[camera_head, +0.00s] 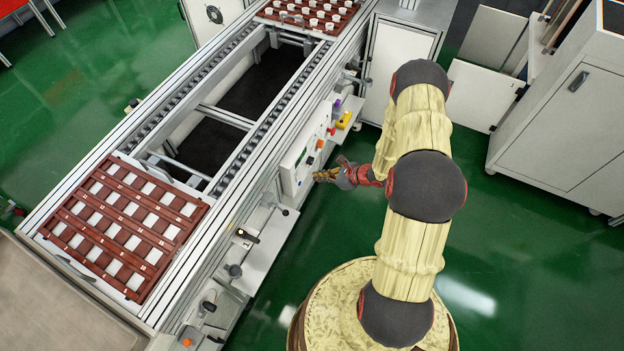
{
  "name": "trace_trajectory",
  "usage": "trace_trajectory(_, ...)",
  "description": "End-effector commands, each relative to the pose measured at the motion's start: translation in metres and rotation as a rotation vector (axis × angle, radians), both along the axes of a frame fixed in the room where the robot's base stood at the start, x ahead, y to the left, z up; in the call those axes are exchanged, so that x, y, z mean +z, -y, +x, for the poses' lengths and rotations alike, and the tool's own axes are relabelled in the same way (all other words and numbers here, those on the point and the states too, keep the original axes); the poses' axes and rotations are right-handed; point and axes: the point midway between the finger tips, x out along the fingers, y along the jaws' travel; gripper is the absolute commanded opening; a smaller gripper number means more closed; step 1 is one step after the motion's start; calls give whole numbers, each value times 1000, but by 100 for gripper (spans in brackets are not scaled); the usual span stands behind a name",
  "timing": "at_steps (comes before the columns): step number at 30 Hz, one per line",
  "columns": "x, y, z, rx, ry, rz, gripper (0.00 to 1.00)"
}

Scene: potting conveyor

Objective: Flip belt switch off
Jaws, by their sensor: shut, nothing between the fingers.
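A white control panel (300,157) is mounted on the near side of the conveyor (262,131). It carries small green, orange and other coloured controls. My gripper (318,176) is shut and empty, with its fingers pointing left at the lower part of the panel. The fingertips are close to the panel face; I cannot tell whether they touch it. The belt switch is too small to make out, and its position cannot be told. Part of the panel edge lies behind my gripper.
A brown slotted tray (128,222) lies at the conveyor's near end, and another with small pots (310,14) at the far end. A shelf with a yellow item (344,119) sits right of the panel. Grey cabinets (568,110) stand at right. Green floor (520,255) is free there.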

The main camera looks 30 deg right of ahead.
Motion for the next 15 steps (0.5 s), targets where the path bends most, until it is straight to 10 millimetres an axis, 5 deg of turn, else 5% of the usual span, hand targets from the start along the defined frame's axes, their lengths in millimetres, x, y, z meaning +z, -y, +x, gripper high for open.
trace_trajectory(6, 34, 15, -21, -2, -2, 1, 0)
trace_trajectory(15, 49, 23, -32, 0, -3, 2, 0)
